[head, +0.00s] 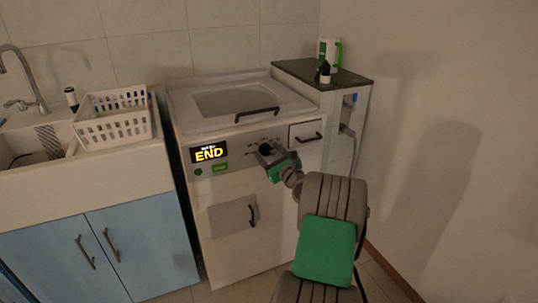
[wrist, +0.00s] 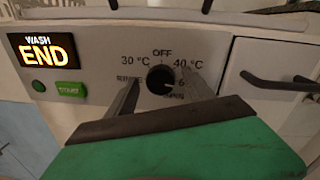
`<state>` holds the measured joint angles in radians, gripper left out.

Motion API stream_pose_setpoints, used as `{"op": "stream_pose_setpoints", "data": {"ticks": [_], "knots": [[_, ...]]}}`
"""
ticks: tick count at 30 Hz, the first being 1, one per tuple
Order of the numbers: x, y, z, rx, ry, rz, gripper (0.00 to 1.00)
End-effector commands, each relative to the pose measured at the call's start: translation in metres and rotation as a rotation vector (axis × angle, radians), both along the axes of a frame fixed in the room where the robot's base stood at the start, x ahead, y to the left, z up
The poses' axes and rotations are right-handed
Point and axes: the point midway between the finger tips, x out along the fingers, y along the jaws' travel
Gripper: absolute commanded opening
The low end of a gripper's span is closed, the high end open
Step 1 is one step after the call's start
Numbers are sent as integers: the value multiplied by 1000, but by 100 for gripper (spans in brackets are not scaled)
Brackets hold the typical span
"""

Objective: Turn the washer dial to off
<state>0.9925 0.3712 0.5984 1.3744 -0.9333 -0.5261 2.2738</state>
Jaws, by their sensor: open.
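The washer (head: 235,165) is a white top-loading machine. Its dial (wrist: 160,80) is a round black knob on the front panel, labelled OFF at the top, 30 °C at upper left and 40 °C at upper right. A small pale mark shows at the knob's lower right; the lower labels are partly hidden. In the head view the dial (head: 266,149) shows between the fingers. My gripper (wrist: 165,86) is open, with one finger on each side of the dial; I cannot tell whether they touch it. It also shows in the head view (head: 267,153).
A display (wrist: 43,50) reads WASH END, above a green START button (wrist: 69,89). A drawer with a dark handle (head: 308,138) is right of the dial. A sink cabinet with a white basket (head: 113,133) stands left; a dark-topped counter (head: 300,70) stands behind right.

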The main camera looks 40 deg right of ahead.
Motion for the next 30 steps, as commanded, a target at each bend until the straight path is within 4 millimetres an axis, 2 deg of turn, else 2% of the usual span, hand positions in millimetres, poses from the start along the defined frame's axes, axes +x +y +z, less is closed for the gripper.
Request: {"op": "stream_pose_setpoints", "data": {"ticks": [4, 26, 30], "knots": [[0, 0, 0, -1, 0, 0, 60], [-1, 0, 1, -2, 0, 0, 0], [-1, 0, 1, -5, 1, 0, 0]]}}
